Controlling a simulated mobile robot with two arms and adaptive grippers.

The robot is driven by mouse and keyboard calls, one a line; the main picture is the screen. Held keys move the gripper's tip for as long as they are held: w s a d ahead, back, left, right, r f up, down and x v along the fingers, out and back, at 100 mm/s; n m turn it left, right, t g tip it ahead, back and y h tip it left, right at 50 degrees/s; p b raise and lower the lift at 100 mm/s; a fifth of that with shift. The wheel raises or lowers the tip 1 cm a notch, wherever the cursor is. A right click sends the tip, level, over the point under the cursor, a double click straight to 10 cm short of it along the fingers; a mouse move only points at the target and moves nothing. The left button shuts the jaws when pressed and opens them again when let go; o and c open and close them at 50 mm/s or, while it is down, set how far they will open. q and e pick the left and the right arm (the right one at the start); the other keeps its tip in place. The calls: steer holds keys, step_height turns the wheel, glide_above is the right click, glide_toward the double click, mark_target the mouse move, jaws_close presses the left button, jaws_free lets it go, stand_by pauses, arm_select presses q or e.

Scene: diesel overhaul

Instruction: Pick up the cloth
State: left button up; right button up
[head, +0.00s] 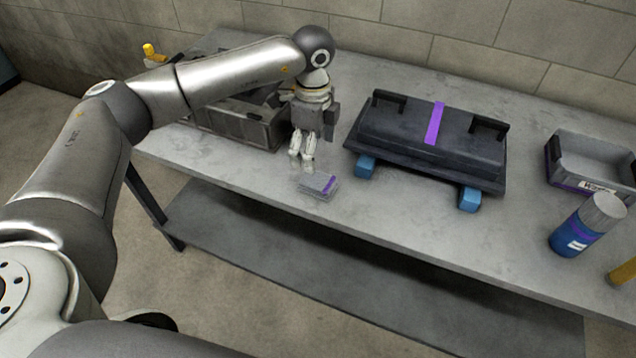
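My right gripper is not in the picture.
A dark cover (425,145) with two handles and a purple stripe rests on blue blocks (469,199) right of the cloth. A grey crate (262,131) stands behind my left gripper. A blue bottle (583,228) and a grey bin (590,163) stand at right.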

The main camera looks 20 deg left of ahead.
arm_select(q)
glide_above(318, 181)
steer(key=f, duration=0.2)
steer(key=a+f, duration=0.1)
steer(key=f, duration=0.1)
steer(key=shift+f+p, duration=0.3)
steer(key=shift+f, duration=0.05)
steer(key=shift+w+d+f+p, duration=0.15)
steer(key=shift+f+p, duration=0.1)
steer(key=shift+f, duration=0.65)
steer(key=shift+s+d+f+p, duration=0.1)
steer(key=shift+d+f+p, duration=0.15)
steer(key=shift+f, duration=0.65)
steer(key=shift+w+d+f+p, duration=0.1)
steer(key=shift+f+p, duration=0.2)
steer(key=shift+f, duration=0.6)
steer(key=c, duration=1.1)
steer(key=shift+r, duration=0.1)
steer(key=shift+r+b, duration=0.35)
steer(key=shift+r, duration=0.15)
steer(key=s+d+r+b, duration=0.1)
steer(key=s+r, duration=0.3)
steer(key=s+d+r+b, duration=0.1)
steer(key=s+d+r, duration=0.1)
steer(key=s+r, duration=0.2)
steer(key=s+d+r+b, duration=0.1)
steer(key=s+d+r, duration=0.1)
steer(key=s+r, duration=0.2)
steer(key=shift+s+b, duration=0.4)
steer(key=shift+s, duration=0.2)
